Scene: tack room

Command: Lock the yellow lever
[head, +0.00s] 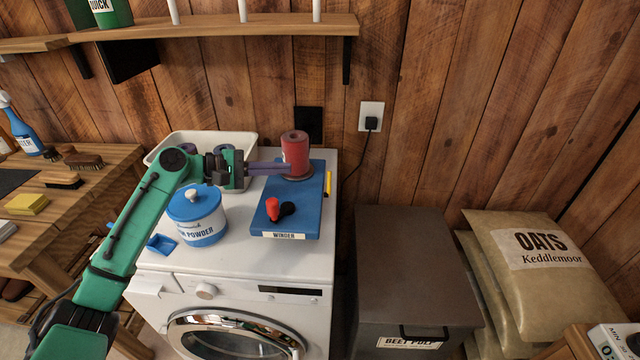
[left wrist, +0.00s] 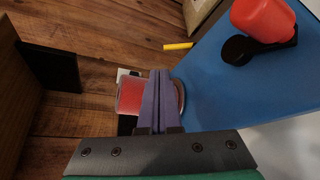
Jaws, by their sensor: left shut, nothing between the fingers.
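The yellow lever (head: 328,184) is a short bar at the right edge of the blue winder board (head: 300,222); it also shows in the left wrist view (left wrist: 178,46), beyond my fingertips. A red spool (head: 295,150) stands upright at the board's back end. A red knob on a black crank (head: 287,208) sits near the board's front. My left gripper (head: 285,168) has its purple fingers shut and empty, tips beside the spool and left of the lever. I cannot tell whether the tips touch the spool. My right gripper is not in view.
The board lies on a white washing machine (head: 240,262). A blue and white powder tub (head: 197,222) and blue scoop (head: 161,244) stand left, with a cream tray (head: 205,136) behind. A wall socket with plug (head: 371,122) is behind right. A brown bin (head: 405,245) stands right.

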